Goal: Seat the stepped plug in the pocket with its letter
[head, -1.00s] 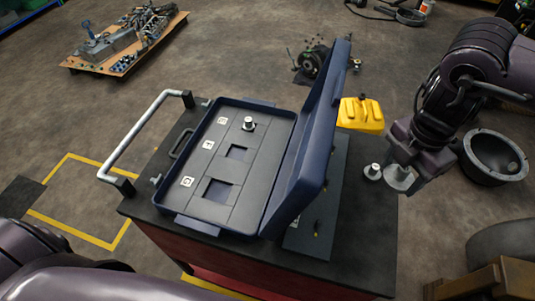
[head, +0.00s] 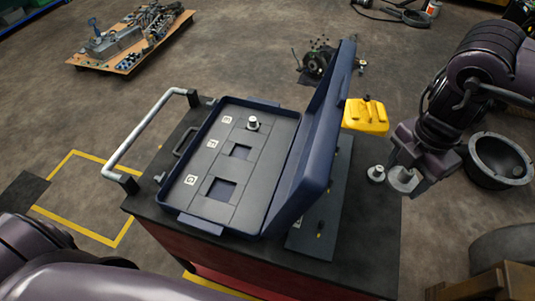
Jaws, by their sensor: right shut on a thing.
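The open dark blue case (head: 266,215) lies on the cart. Its grey insert has two empty square pockets, a smaller middle one (head: 240,152) and a larger near one (head: 221,190). A metal plug (head: 252,124) stands at the insert's far end. White letter labels, too small to read surely, sit left of each place. My right gripper (head: 405,174) is right of the case, shut on a grey stepped plug (head: 402,181) at the cart's right edge; whether the plug touches the top is unclear. Another stepped plug (head: 376,174) stands just left of it. My left gripper is out of view.
The raised case lid (head: 318,150) stands between the pockets and my right gripper. A dark flat panel (head: 318,228) lies right of the lid. A metal handle (head: 150,130) borders the cart's left.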

